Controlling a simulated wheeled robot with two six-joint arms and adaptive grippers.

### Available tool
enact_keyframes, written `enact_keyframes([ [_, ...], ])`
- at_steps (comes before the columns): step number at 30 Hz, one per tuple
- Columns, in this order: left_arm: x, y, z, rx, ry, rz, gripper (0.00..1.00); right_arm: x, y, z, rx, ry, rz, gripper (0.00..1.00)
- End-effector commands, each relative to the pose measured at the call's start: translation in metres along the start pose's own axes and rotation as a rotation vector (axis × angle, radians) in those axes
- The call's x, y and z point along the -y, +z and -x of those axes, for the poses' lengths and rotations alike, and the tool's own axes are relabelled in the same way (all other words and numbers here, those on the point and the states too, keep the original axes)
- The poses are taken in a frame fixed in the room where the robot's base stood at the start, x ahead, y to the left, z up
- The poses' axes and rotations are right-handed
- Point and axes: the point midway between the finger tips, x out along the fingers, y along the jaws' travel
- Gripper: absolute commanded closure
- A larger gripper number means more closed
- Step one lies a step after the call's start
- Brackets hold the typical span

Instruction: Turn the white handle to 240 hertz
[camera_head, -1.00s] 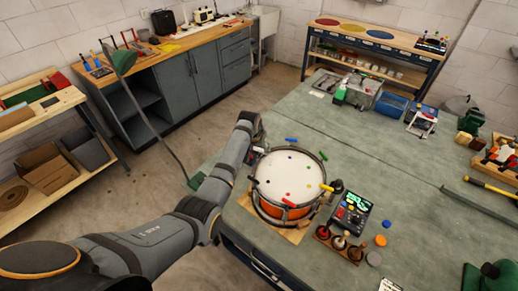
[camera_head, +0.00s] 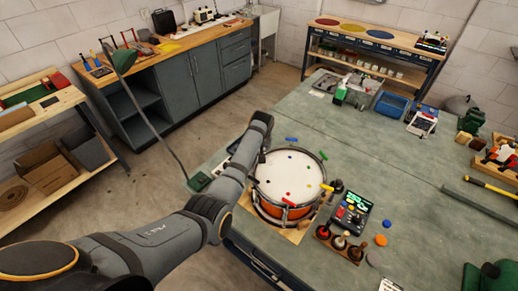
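The drum (camera_head: 288,178) sits on the bench with a pale head and an orange-brown shell. Around its rim are coloured handles: blue (camera_head: 291,139), green (camera_head: 323,155), yellow (camera_head: 327,188) and red (camera_head: 289,202). I cannot make out a white handle for certain; my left arm covers the drum's left rim. My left arm reaches in from the left, its wrist bent over the drum's upper-left edge. Its fingers are hidden behind the wrist, so their opening does not show. A meter with a lit green display (camera_head: 356,201) stands right of the drum; its digits are too small to read.
A wooden holder with knobbed tools (camera_head: 340,244) stands by the drum's lower right. Orange (camera_head: 381,240) and blue (camera_head: 387,223) discs lie beside it. A lamp with a green base (camera_head: 199,181) is left of the arm. The bench right of the meter is mostly clear.

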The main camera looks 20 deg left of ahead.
Motion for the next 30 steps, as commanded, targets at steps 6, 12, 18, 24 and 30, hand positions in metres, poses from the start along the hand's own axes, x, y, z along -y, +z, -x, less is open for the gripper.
enact_keyframes([
  [6,-0.001,0.0,-0.001,0.0,-0.061,0.146,0.83,0.001,0.0,-0.006,-0.002,-0.001,0.0,0.28],
  [12,-0.001,0.0,-0.001,0.0,-0.1,0.242,0.83,0.002,-0.001,-0.011,-0.003,-0.002,-0.001,0.28],
  [18,-0.001,0.0,0.0,0.0,-0.121,0.295,0.83,0.003,-0.001,-0.014,-0.004,-0.003,-0.001,0.28],
  [24,-0.001,-0.001,0.001,0.0,-0.128,0.313,0.83,0.003,-0.001,-0.014,-0.004,-0.003,-0.001,0.28],
  [30,-0.001,-0.001,0.001,0.0,-0.128,0.314,0.83,0.003,-0.001,-0.014,-0.004,-0.003,-0.001,0.28],
])
